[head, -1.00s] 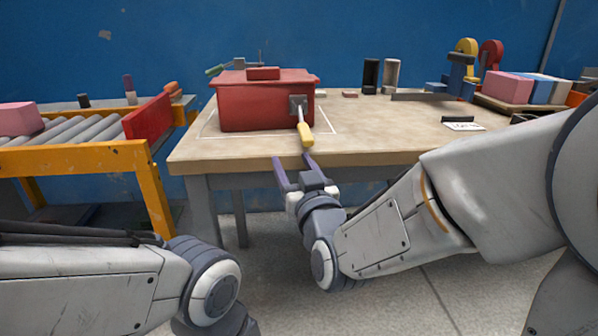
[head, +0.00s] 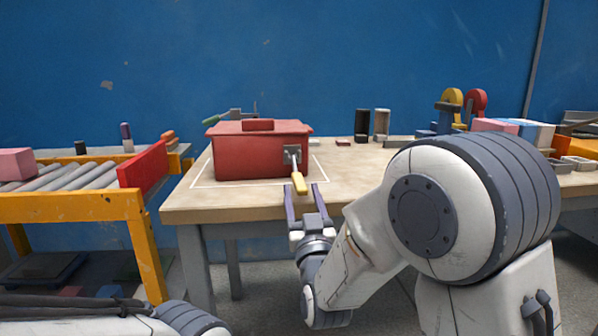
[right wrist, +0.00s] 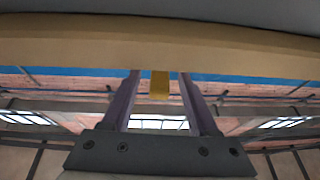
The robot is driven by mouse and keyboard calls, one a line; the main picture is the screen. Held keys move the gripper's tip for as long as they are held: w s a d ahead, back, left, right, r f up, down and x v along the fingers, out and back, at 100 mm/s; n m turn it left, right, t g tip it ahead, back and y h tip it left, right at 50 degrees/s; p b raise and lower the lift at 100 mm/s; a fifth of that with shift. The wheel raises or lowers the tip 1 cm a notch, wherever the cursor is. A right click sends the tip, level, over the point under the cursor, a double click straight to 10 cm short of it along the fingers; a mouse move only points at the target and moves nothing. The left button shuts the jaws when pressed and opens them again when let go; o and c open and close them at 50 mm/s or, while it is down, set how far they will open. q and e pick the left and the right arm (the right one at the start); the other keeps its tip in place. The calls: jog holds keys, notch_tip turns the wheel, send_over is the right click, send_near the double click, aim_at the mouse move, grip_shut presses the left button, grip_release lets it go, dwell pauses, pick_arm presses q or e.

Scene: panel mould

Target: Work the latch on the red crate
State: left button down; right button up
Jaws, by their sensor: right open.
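The red crate (head: 250,153) stands on the wooden table inside a white outline, with its lid closed. Its latch has a grey metal plate (head: 292,154) on the crate's front near the right corner, and a yellow-handled lever (head: 299,184) hangs down from it. My right gripper (head: 303,188) is open at the table's front edge, its purple fingers pointing up toward the handle. In the right wrist view the yellow handle (right wrist: 160,85) shows between the two fingers (right wrist: 158,88), but I cannot tell whether they touch it. My left gripper is out of view.
The table's front edge (head: 240,212) runs just behind my right gripper. A roller conveyor (head: 80,180) with a red end plate stands left. Black and grey cylinders (head: 381,124) stand at the back, and coloured blocks (head: 500,130) lie at the right.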

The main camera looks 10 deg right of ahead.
aim_at(299, 181)
jog(key=shift+p+x, duration=0.55)
jog(key=shift+x, duration=1.05)
grip_shut()
